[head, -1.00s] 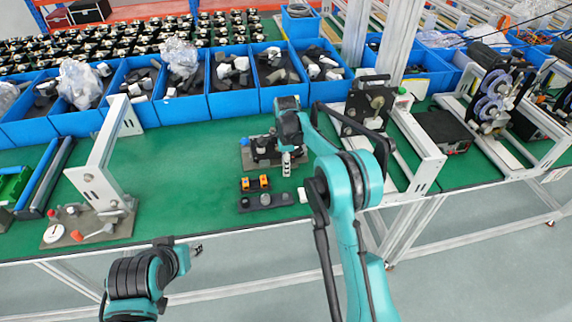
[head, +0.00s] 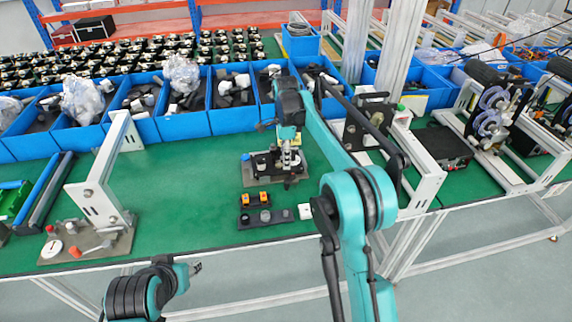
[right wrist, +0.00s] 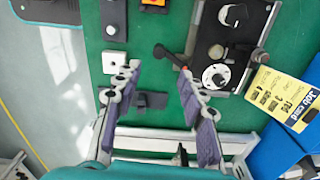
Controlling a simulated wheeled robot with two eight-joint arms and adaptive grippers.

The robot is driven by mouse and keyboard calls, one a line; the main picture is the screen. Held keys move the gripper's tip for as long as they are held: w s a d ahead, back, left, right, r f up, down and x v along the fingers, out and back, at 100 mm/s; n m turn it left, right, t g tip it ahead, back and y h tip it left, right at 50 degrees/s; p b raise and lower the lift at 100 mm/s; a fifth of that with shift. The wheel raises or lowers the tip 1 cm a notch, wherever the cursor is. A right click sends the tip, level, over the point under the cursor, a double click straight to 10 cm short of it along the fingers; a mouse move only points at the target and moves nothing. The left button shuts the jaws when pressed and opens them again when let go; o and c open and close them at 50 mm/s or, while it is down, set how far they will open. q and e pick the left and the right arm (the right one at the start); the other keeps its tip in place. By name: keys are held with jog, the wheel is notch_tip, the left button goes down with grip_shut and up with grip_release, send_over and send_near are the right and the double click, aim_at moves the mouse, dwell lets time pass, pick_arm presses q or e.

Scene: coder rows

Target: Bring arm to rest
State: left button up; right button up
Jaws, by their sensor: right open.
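My right gripper (head: 287,160) is over the green bench in the head view, beside a black fixture with knobs (head: 262,168). In the right wrist view its two fingers (right wrist: 160,84) are spread apart with nothing held between them. A small dark block (right wrist: 150,101) shows on the bench beyond the gap. The fixture (right wrist: 232,45) lies to the right of the fingers there. My left gripper (head: 195,268) is small in the head view, in front of the bench edge. Its fingers are too small to read, and I see nothing in it.
The green bench (head: 190,200) is clear left of the fixture. A dark strip with orange parts (head: 254,218) and a white square piece (head: 305,211) lie near its front edge. Blue bins (head: 232,118) line the back. White frames (head: 100,190) stand left and right (head: 428,165).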

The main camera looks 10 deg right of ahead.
jog(key=shift+r, duration=0.15)
dwell(0.3)
jog(key=s+d+r+n+t, duration=0.2)
jog(key=s+r+n, duration=0.25)
jog(key=s, duration=0.45)
jog(key=s+d+r+n+t, duration=0.2)
jog(key=s+r+n, duration=0.25)
jog(key=s, duration=0.45)
jog(key=s+d+f+n+t, duration=0.1)
jog(key=s+f+n, duration=0.3)
jog(key=s, duration=0.4)
jog(key=s+d+f+n+t, duration=0.1)
jog(key=s+f+n, duration=0.3)
jog(key=s, duration=0.5)
jog(key=shift+n+t, duration=0.6)
jog(key=shift+n, duration=0.3)
